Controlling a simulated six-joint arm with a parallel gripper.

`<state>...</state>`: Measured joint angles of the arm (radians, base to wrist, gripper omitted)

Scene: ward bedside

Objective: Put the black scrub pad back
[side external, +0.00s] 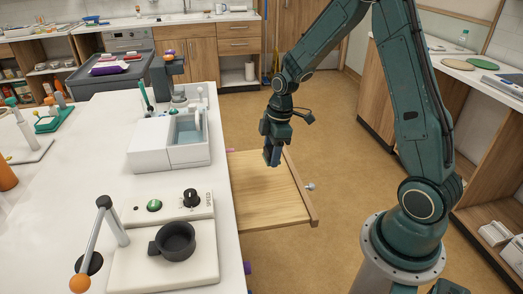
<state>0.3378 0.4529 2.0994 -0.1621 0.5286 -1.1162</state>
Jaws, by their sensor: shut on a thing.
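My gripper (271,158) points down over the pale wooden drawer (268,190), which stands pulled out from the white counter. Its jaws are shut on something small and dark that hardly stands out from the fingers. I cannot tell whether this is the black scrub pad or whether it touches the drawer. No black scrub pad shows clearly anywhere else. The drawer's visible floor looks bare, and a round knob (310,187) sits on its front.
The white counter (95,180) carries a white bin unit (150,145) with a bluish compartment, a black cup (175,240) on a white base with a dial, and a grey lever (112,220). A dark grey tray (110,72) stands behind. Open floor lies right of the drawer.

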